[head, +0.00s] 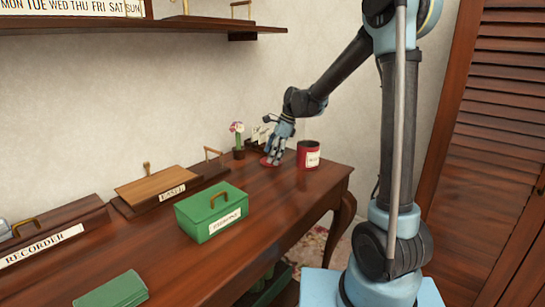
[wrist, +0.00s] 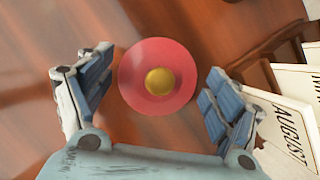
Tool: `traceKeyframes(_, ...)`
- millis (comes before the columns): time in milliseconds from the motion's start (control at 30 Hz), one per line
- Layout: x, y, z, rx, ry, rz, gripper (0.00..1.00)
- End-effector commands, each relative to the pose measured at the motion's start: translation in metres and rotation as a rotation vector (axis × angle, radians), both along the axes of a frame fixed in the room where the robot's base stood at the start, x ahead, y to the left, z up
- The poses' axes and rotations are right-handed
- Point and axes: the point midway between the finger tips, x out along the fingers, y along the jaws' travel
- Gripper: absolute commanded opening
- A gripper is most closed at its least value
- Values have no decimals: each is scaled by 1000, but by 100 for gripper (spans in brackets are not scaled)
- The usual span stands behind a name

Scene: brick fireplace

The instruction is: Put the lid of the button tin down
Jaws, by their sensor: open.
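The red lid (wrist: 133,85) with a round gold knob (wrist: 160,82) lies flat on the wooden desk in the wrist view. In the head view the lid (head: 268,163) shows as a thin red disc beside the red tin. The red tin (head: 312,147) stands upright to its right, with a pale label and a dark top that looks open. My gripper (head: 274,154) is over the lid, pointing down. In the wrist view its fingers are spread wide, one on each side of the lid, with gaps between them and its rim. Nothing is held.
A small potted flower (head: 238,141) and pale cards (wrist: 292,125) stand close behind the lid. A green box (head: 205,217) with a handle, a wooden easel box (head: 157,188) and a recorder box (head: 45,240) are farther left. Bare desk lies in front of the lid.

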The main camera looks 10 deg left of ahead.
Motion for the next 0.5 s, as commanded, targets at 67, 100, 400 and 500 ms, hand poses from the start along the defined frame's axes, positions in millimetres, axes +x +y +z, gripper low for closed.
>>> traceKeyframes(67, 0, -2, 4, 0, 0, -1, 83)
traceKeyframes(100, 1, -3, 8, 0, 0, -1, 83)
traceKeyframes(400, 6, -23, 57, 0, 0, -1, 83)
traceKeyframes(500, 8, -30, 74, 0, 0, -3, 83)
